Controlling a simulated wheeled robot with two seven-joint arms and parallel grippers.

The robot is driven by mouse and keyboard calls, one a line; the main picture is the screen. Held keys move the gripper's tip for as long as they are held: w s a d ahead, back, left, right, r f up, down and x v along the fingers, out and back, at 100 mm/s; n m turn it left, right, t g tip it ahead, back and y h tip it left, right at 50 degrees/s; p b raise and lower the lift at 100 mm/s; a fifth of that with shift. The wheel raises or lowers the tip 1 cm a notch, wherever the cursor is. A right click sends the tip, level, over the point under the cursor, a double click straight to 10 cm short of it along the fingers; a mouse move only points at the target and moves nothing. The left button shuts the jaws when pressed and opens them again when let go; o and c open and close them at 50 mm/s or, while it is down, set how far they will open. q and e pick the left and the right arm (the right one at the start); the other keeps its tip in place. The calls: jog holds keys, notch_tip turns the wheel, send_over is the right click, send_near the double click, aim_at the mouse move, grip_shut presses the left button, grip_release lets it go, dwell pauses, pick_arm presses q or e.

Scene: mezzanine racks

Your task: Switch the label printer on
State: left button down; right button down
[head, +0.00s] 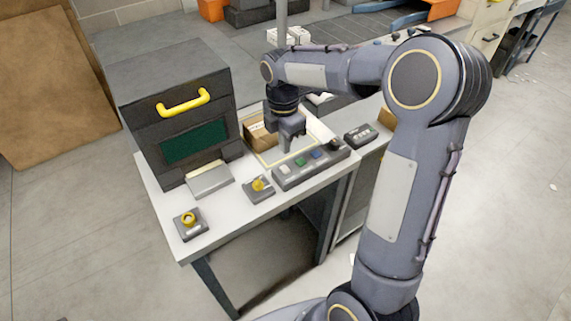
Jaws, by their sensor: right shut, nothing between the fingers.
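A dark box-shaped machine (180,115) with a yellow handle and a green window stands at the back left of the white table. It looks like the label printer, but I cannot read any name on it. A grey button panel (283,180) lies along the table's right front edge, with white, green and blue buttons and a dark knob. My right gripper (291,148) is shut and empty, pointing down just behind or above the panel. I cannot tell whether it touches anything. My left gripper is out of view.
A small box with a yellow lever (259,187) and another with a yellow round knob (189,222) sit near the table's front edge. A light-rimmed tray (317,127) with a brown carton (259,135) is behind my gripper. A dark small device (361,134) stands to the right.

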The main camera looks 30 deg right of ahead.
aim_at(286, 173)
notch_tip(286, 173, down, 8)
jog(key=shift+s+f+p, duration=0.1)
jog(key=shift+s+p, duration=0.05)
jog(key=shift+p, duration=0.25)
jog(key=shift+f+b, duration=0.35)
jog(key=shift+b, duration=0.35)
jog(key=shift+s+r+t, duration=0.1)
jog(key=shift+t, duration=0.2)
jog(key=shift+s+r, duration=0.1)
